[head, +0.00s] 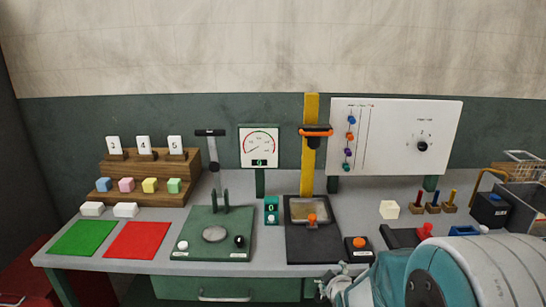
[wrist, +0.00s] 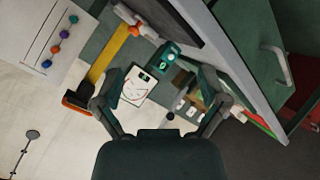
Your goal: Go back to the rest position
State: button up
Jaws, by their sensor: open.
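My gripper (wrist: 160,88) shows in the wrist view with its two dark fingers spread wide apart and nothing between them. The gauge panel (wrist: 136,86) appears in the gap, but it stands in the background, not in the grip. In the head view my arm fills the lower right corner, over the front right of the bench. My gripper cannot be made out clearly there.
The grey bench (head: 275,254) carries a green press (head: 211,235), a dark press with a yellow column (head: 310,160), a green mat (head: 84,238), a red mat (head: 139,240) and a wooden block rack (head: 150,185). A white panel (head: 390,135) stands behind. A wire basket (head: 525,165) is at right.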

jog(key=s+r+m+g, duration=0.3)
jog(key=s+r, duration=0.4)
jog(key=s, duration=0.7)
jog(key=s+r+m+g, duration=0.3)
jog(key=s+r+m, duration=0.3)
jog(key=s, duration=0.7)
jog(key=shift+s+r+m, duration=0.3)
jog(key=shift+s+r, duration=0.05)
jog(key=shift+r, duration=0.25)
